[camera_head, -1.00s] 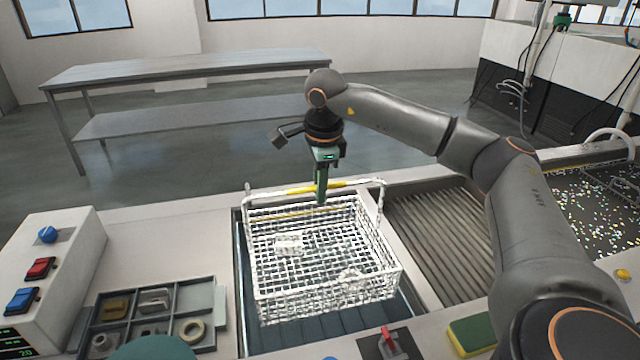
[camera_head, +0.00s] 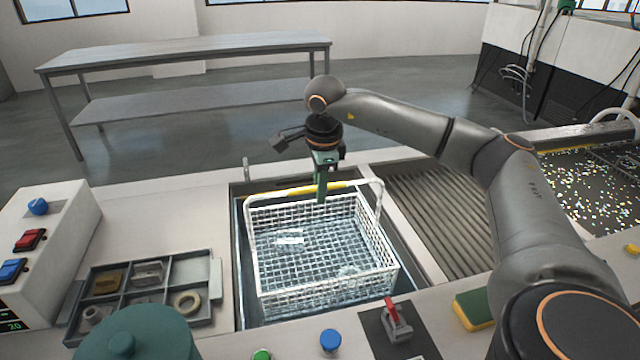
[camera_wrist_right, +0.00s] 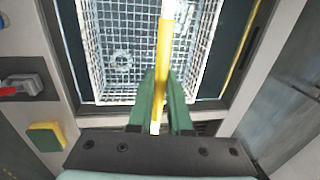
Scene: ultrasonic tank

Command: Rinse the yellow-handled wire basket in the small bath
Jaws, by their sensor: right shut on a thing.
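The white wire basket (camera_head: 263,283) hangs inside the small bath (camera_head: 240,315), its upper rim still above the water. Bluish water shows through its mesh. Its yellow handle (camera_head: 293,190) is upright at the far side. My right gripper (camera_head: 322,196) is shut on that handle from above. In the right wrist view the green fingers (camera_wrist_right: 161,108) close around the yellow bar (camera_wrist_right: 163,60). A small pale piece (camera_head: 289,239) and a ring-like piece (camera_head: 352,271) lie in the basket, blurred by the water. My left gripper is not in view.
A ribbed drainboard (camera_head: 430,220) lies right of the bath, with a speckled dark tank (camera_head: 590,190) beyond. A parts tray (camera_head: 205,318) and a button box (camera_head: 45,250) stand left. A red-handled switch (camera_head: 392,315) and a sponge (camera_head: 473,308) are at the front.

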